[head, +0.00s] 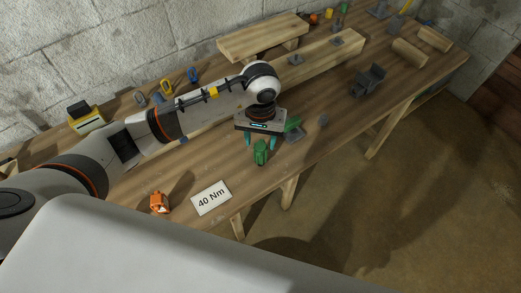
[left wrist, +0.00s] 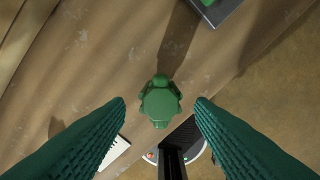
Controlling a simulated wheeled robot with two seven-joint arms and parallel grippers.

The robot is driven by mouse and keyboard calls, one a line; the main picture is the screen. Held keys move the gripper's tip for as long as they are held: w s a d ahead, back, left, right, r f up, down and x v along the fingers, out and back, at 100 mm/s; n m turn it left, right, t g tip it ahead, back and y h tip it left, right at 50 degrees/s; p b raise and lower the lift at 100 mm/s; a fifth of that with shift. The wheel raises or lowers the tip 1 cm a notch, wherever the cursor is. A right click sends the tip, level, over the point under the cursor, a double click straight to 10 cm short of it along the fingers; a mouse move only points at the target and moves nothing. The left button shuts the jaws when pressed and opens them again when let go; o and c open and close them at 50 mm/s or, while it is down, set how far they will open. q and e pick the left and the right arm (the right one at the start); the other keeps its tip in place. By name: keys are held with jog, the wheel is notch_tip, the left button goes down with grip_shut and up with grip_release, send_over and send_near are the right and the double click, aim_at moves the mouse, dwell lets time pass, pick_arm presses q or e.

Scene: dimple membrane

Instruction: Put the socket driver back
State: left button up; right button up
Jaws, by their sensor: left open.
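A green object (head: 261,154) stands on the wooden workbench near its front edge. It may be the socket driver, but I cannot tell for sure. In the left wrist view the green object (left wrist: 160,103) shows from above, with a rounded top and small side lobes. My left gripper (head: 261,141) is open and points down over it. In the left wrist view the two green ribbed fingers (left wrist: 160,112) are spread on either side of it, with gaps on both sides. My right gripper is not in view.
A dark grey block (head: 295,135) with a green part is just right of the gripper. A 40 Nm card (head: 211,198) and an orange object (head: 159,203) lie to the left. A grey vise-like object (head: 368,80) stands farther right. A raised wooden shelf (head: 262,38) is behind.

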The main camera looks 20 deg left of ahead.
pick_arm(q)
notch_tip(320, 180, up, 5)
jog(key=shift+f+b, duration=0.1)
jog(key=shift+b, duration=0.2)
dwell(0.4)
